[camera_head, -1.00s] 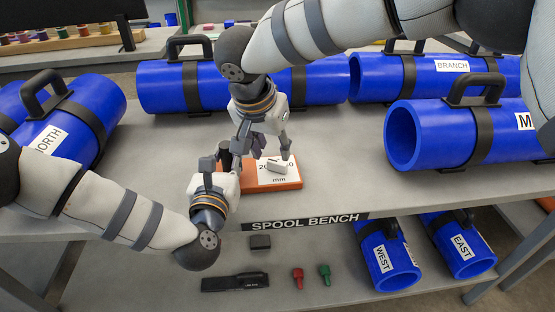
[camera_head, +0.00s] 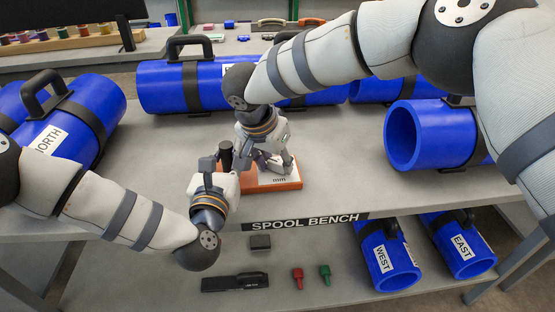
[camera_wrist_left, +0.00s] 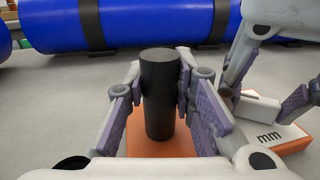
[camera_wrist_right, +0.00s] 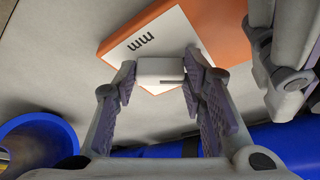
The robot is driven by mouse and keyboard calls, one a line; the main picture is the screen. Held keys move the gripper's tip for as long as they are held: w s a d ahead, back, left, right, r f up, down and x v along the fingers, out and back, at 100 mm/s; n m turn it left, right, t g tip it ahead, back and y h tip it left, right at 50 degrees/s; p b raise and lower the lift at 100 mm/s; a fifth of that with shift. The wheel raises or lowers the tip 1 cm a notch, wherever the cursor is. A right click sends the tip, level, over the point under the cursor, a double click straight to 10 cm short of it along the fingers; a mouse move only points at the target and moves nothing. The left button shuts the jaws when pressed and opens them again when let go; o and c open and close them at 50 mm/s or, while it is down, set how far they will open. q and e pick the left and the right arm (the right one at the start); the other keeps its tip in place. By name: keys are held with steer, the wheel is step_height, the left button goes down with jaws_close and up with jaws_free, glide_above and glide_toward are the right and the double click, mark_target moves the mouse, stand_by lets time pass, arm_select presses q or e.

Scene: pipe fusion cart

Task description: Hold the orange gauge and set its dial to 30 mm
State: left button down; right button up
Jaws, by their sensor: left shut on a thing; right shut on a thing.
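The orange gauge (camera_head: 292,185) lies flat on the bench, with a white face marked "mm" (camera_wrist_right: 139,43). A black upright post (camera_head: 226,150) stands at its left end. My left gripper (camera_head: 222,166) is shut on this post, with a finger on either side of it in the left wrist view (camera_wrist_left: 160,100). My right gripper (camera_head: 270,164) is over the gauge face, shut on the white dial piece (camera_wrist_right: 161,70), which has a dark line on it. In the head view the right fingers hide the dial and most numbers, so I cannot read the setting.
Blue pipes with black handles lie behind and at both sides, the nearest right one (camera_head: 432,135) close to my right arm. The lower shelf holds two pipes, a black tool (camera_head: 235,282) and small red and green pieces. Bench is bare left of the gauge.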

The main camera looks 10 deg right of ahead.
steer(key=shift+f+m+g, duration=0.2)
steer(key=shift+m+g, duration=0.1)
steer(key=shift+m, duration=0.6)
steer(key=shift+a, duration=0.1)
steer(key=m+h, duration=0.1)
steer(key=m, duration=0.1)
steer(key=shift+w+a+m+g, duration=0.1)
steer(key=shift+w+m+g, duration=0.05)
steer(key=shift+m+g, duration=0.2)
steer(key=shift+w+m+g+h, duration=0.1)
steer(key=shift+m+g+h, duration=0.4)
steer(key=shift+m, duration=1.15)
steer(key=o, duration=2.3)
steer(key=shift+r, duration=0.1)
